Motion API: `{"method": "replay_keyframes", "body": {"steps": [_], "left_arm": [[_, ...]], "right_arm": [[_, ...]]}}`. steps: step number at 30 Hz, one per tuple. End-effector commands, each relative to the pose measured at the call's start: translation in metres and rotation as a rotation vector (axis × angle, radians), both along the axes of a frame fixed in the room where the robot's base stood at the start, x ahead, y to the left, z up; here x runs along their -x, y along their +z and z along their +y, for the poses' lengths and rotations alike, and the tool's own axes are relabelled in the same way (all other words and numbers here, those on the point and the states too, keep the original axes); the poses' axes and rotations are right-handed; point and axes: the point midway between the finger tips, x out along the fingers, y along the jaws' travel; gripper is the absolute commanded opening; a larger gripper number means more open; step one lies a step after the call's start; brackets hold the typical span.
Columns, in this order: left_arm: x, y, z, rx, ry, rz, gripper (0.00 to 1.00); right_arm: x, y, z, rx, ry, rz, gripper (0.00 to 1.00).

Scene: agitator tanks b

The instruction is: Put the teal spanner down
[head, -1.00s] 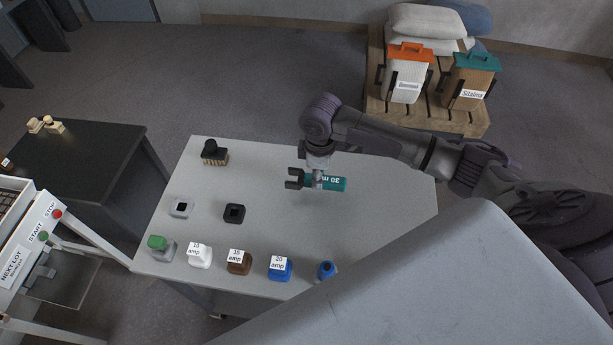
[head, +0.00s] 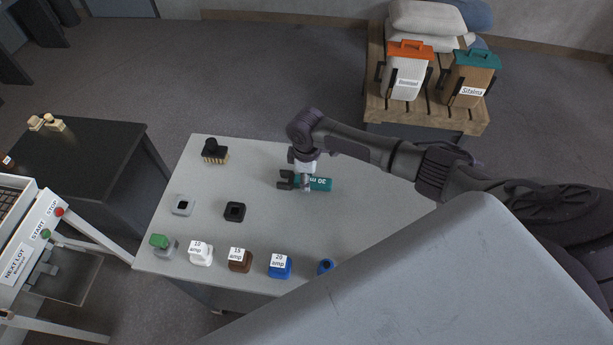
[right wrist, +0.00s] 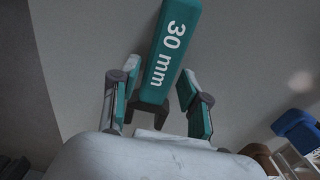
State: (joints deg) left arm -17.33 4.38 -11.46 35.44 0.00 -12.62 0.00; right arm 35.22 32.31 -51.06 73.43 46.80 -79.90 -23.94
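The teal spanner (head: 321,184), marked 30 mm, appears to lie flat on the grey table (head: 372,200), its dark open jaw pointing left. It also fills the upper middle of the right wrist view (right wrist: 169,55). My right gripper (head: 307,183) is over the spanner from above, near the jaw end. In the right wrist view its two fingers (right wrist: 157,85) stand on either side of the spanner, with a visible gap on the left side, so it looks open. The contact on the right side is hard to judge. My left gripper is not in view.
Along the table's front stand a green-topped block (head: 161,243), white (head: 201,254), brown (head: 240,261) and blue (head: 280,267) amp blocks and a small blue item (head: 326,267). A brush (head: 214,153) and two square sockets (head: 235,211) sit left. The table's right part is clear.

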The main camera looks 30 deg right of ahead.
Motion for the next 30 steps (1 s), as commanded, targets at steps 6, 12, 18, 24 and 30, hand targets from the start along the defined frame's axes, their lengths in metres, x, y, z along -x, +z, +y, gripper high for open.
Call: {"method": "replay_keyframes", "body": {"steps": [6,12,18,24,30], "left_arm": [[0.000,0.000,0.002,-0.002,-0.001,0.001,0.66],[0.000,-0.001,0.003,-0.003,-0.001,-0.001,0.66],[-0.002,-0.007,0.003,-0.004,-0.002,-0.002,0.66],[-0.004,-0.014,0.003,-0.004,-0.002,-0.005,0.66],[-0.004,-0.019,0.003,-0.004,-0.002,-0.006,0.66]], "right_arm": [[-0.001,0.001,0.000,-0.001,-0.001,-0.001,0.58],[-0.001,0.006,0.000,-0.001,-0.001,-0.003,0.58],[-0.002,0.038,0.000,-0.002,0.000,-0.006,0.58],[-0.002,0.081,0.000,-0.001,0.000,-0.007,0.58],[-0.001,0.111,0.000,0.000,-0.001,-0.004,0.58]]}}
